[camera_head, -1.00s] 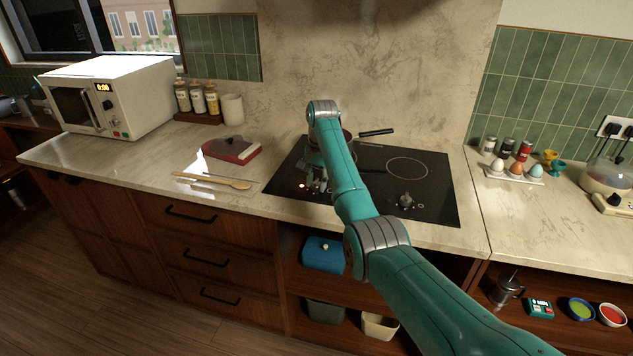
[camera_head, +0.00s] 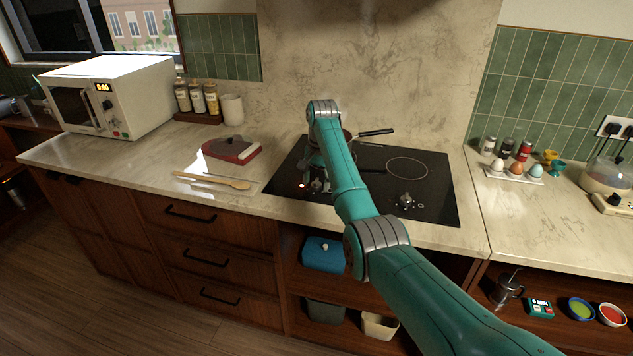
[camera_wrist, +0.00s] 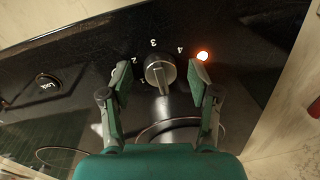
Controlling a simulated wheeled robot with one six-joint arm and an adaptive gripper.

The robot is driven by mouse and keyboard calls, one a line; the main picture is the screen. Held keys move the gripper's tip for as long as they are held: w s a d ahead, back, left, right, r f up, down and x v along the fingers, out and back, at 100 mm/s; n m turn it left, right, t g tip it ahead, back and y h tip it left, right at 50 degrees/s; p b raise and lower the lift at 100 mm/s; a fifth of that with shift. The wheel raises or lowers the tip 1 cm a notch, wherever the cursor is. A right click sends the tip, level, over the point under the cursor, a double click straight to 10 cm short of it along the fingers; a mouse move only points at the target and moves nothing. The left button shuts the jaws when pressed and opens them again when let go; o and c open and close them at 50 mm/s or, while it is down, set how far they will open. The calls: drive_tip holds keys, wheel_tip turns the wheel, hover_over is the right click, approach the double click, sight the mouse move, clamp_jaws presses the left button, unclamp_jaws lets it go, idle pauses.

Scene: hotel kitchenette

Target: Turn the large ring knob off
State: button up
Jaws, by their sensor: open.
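The round metal knob (camera_wrist: 160,72) sits on the black hob among the printed numbers 2, 3 and 4 in the wrist view. Its grip bar runs roughly up and down there. A small orange light (camera_wrist: 203,55) glows beside it; the light also shows in the head view (camera_head: 302,185). My gripper (camera_wrist: 161,78) is open, with one finger on each side of the knob in the picture and visible gaps between. It holds nothing. In the head view my arm largely hides the gripper; the knob (camera_head: 316,185) shows below it.
A second knob (camera_head: 405,201) stands on the right of the hob (camera_head: 436,190). A pan (camera_head: 376,132) is at the back, partly behind my arm. A wooden spoon (camera_head: 236,184) and a red-edged item (camera_head: 232,152) lie left of the hob. A control marked Lock (camera_wrist: 47,86) is nearby.

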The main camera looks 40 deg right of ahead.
sight(318, 185)
drive_tip(key=r, duration=0.7)
drive_tip(key=shift+s+d+r, duration=0.1)
drive_tip(key=shift+s+r, duration=0.05)
drive_tip(key=shift+s, duration=0.05)
idle(0.3)
